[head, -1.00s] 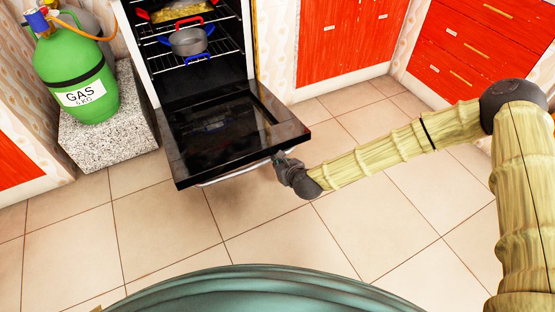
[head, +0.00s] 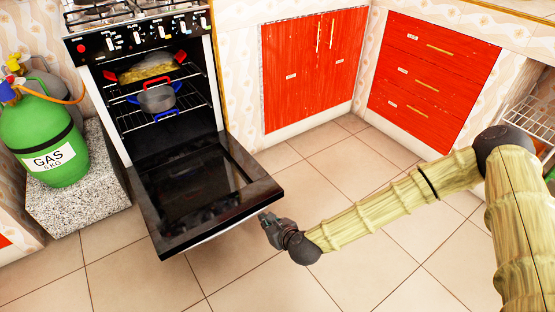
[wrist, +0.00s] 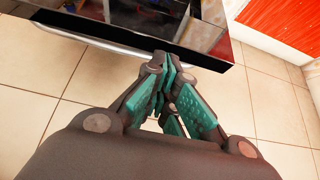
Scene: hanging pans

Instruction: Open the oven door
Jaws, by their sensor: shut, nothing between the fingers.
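The oven (head: 140,42) stands at the left in the head view. Its black glass door (head: 205,190) is folded down and sticks out low over the floor, fully or nearly fully open. A pale handle bar runs along the door's outer edge; the handle (wrist: 88,37) shows clearly in the wrist view. My gripper (head: 268,220) is just off the door's front right corner. In the wrist view my gripper (wrist: 163,68) has its teal-padded fingers together and empty, close to the door edge. I cannot tell whether they touch it.
A grey pot (head: 158,98) and a dish of yellow food (head: 148,70) are on the oven racks. A green gas bottle (head: 42,140) stands on a stone block (head: 85,195) at left. Red cabinets (head: 312,72) line the back. The tiled floor (head: 340,190) is clear to the right.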

